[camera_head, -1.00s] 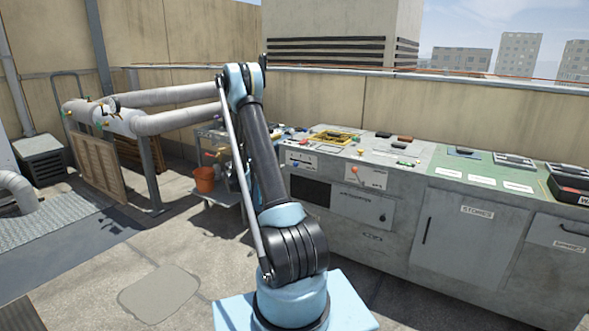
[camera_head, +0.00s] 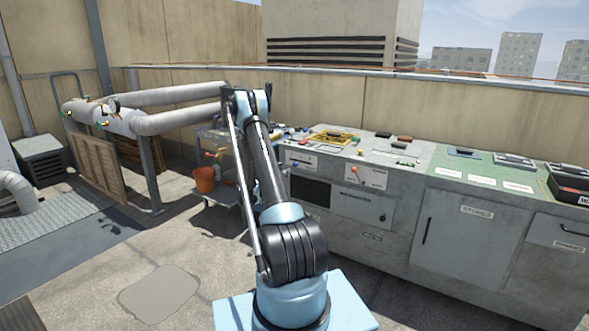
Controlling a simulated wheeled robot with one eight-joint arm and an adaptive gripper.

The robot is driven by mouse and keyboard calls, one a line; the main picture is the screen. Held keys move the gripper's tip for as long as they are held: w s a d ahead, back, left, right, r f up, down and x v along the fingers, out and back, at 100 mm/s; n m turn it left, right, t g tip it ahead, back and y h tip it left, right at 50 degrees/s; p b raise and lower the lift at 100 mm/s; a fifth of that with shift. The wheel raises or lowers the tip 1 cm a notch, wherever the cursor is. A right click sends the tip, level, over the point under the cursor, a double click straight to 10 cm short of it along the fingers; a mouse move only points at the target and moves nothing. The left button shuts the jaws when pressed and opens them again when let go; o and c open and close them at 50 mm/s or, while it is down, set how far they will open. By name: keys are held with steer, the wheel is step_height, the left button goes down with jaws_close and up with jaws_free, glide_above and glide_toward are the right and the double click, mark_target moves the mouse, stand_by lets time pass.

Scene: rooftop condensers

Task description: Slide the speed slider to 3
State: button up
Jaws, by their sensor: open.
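Two pale control plates are set in the front of the grey workbench. One plate (camera_head: 372,180) carries a small red-orange knob (camera_head: 354,169) at its left end. The other plate (camera_head: 303,161), further left, has small dark marks or controls. The lettering is too small to read, so I cannot tell which one is the speed slider or where it is set. My arm rises in the middle of the view, left of these plates. My gripper is not visible; the far end of the arm is hidden behind its raised links.
The workbench (camera_head: 460,230) runs to the right, with a yellow tray (camera_head: 332,138) and several small items on top. A trolley (camera_head: 222,193) with an orange bucket (camera_head: 204,180) stands behind my arm. Pipes (camera_head: 180,97) run at left. The floor at front left is clear.

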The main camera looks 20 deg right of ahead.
mark_target(296, 164)
steer(key=x, duration=1)
steer(key=shift+d, duration=0.25)
jaws_close()
